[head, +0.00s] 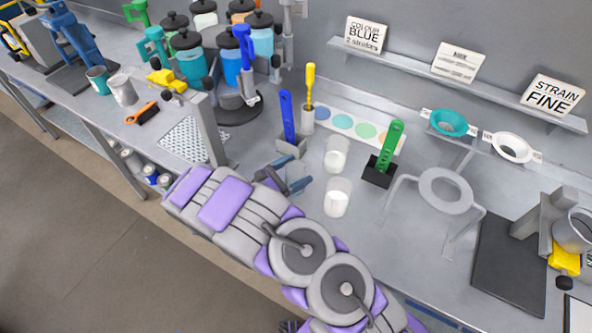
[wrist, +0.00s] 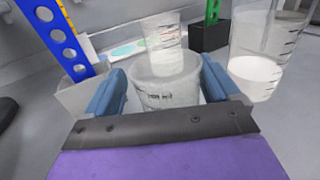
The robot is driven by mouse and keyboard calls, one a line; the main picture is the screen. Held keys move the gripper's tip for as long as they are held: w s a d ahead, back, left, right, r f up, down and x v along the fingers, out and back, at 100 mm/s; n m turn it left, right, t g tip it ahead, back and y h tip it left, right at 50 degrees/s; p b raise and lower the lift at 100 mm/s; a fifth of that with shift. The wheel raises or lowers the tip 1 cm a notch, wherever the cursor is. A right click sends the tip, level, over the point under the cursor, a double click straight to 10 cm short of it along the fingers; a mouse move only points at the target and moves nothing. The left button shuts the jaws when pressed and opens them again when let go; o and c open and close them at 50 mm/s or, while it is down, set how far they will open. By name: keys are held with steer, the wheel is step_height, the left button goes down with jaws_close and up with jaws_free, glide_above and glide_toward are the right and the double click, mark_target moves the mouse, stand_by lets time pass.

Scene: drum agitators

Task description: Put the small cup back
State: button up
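The small cup (wrist: 165,88) is clear, with measuring marks, and sits between the two blue fingers of my gripper (wrist: 164,82) in the wrist view. The fingers appear to press on both of its sides. Its base is hidden behind my gripper. A clear cup (head: 336,155) stands beyond my gripper, also in the wrist view (wrist: 162,30). A beaker with white contents (head: 337,197) stands to the right, also in the wrist view (wrist: 255,65).
A blue perforated tool stands in a grey holder (head: 291,147) close to my gripper. A green tool in a black block (head: 379,171) stands right of the cups. A colour card (head: 345,122) lies behind. A grey ring stand (head: 446,188) is farther right.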

steer(key=shift+o, duration=0.2)
steer(key=shift+d+r, duration=0.2)
steer(key=shift+d, duration=0.8)
steer(key=v, duration=0.3)
steer(key=p+v, duration=0.1)
steer(key=v, duration=0.7)
steer(key=shift+w+a+r+p, duration=0.1)
steer(key=shift+w+a+p, duration=0.15)
steer(key=shift+a+p, duration=0.15)
steer(key=shift+s+a, duration=0.15)
steer(key=shift+s, duration=0.4)
